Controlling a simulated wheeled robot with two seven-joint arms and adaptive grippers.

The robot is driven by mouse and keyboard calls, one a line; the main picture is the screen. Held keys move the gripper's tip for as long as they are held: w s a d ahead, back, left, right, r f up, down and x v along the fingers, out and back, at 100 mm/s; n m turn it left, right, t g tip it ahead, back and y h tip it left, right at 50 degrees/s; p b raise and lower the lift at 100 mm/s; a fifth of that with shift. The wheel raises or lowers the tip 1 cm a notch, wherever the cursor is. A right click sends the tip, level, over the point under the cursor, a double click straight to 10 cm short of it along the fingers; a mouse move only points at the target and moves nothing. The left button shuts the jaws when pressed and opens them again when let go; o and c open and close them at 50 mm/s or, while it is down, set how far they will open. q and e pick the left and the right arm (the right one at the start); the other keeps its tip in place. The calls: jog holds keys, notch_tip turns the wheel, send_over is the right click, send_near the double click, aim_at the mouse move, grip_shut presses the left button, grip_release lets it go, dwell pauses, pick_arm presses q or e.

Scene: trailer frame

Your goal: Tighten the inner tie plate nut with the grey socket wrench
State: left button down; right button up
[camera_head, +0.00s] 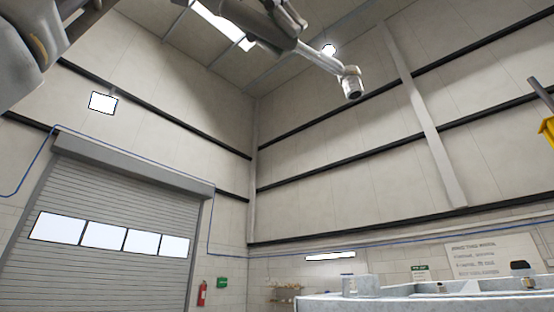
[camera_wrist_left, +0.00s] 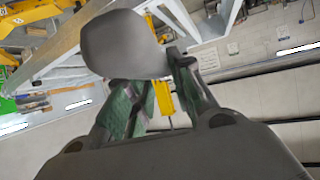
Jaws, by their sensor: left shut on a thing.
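My left gripper (camera_head: 278,22) is high at the top middle of the head view. It is shut on the grey socket wrench (camera_head: 318,60), whose socket end points right and slightly down, up in the air. In the left wrist view my left gripper's fingers (camera_wrist_left: 156,100) show green pads, and a large grey rounded shape (camera_wrist_left: 125,45) close to the lens hides part of them. The pale metal trailer frame (camera_head: 400,296) is low at the right, well below and apart from the wrench. Small fittings stand on it; I cannot tell which is the inner tie plate nut. My right gripper is out of view.
A yellow part (camera_head: 548,130) hangs at the right edge. A roller door (camera_head: 110,262), fire extinguisher (camera_head: 202,293) and wall sign (camera_head: 492,256) are at the walls. The air around the wrench looks clear. Yellow equipment (camera_wrist_left: 35,12) shows in the wrist view.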

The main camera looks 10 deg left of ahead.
pick_arm(q)
jog(key=shift+w+d+f, duration=0.15)
jog(key=shift+w+f, duration=0.15)
jog(key=shift+w, duration=0.4)
jog(key=w+d+f+m+g+h, duration=0.1)
jog(key=w+d+f+m+g, duration=0.15)
jog(key=w+f, duration=0.85)
jog(key=s+a+f, duration=0.1)
jog(key=s+f, duration=0.3)
jog(key=f, duration=0.6)
jog(key=shift+s+a+f, duration=0.25)
jog(key=shift+a+f, duration=0.05)
jog(key=shift+a, duration=0.1)
